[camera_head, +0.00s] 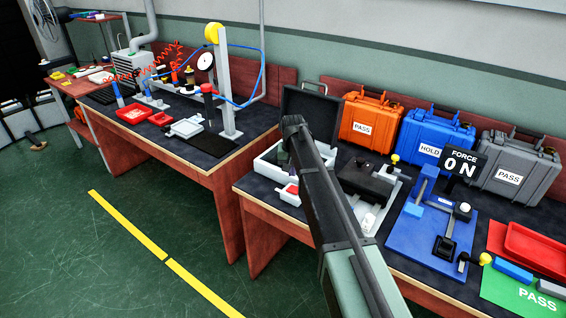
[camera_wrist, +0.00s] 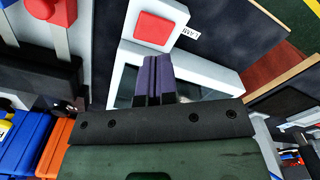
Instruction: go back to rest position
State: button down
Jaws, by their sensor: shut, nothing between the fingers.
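My gripper (camera_wrist: 153,78) shows in the wrist view as two dark purple fingers side by side, closed together with nothing between them. It hangs over a white-framed tray or box (camera_wrist: 215,78) on the dark bench top. A white block with a red square button (camera_wrist: 154,30) lies just beyond the fingertips. In the head view my arm reaches up from the bottom over the right bench (camera_head: 246,187), and the fingers are mostly hidden behind it.
Orange (camera_head: 370,121), blue (camera_head: 433,143) and grey (camera_head: 513,165) cases stand at the back of the right bench. A force display (camera_head: 460,163) rises from a blue fixture (camera_head: 415,235). A red tray (camera_head: 535,248) lies at right. The green floor (camera_head: 120,245) at left is open.

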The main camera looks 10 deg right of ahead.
jog(key=s+r+n+p, duration=0.1)
jog(key=s+r+p, duration=0.1)
jog(key=s, duration=1.4)
jog(key=s+r+n+p, duration=0.1)
jog(key=s+r+p, duration=0.2)
jog(key=s, duration=1.4)
jog(key=shift+w, duration=0.1)
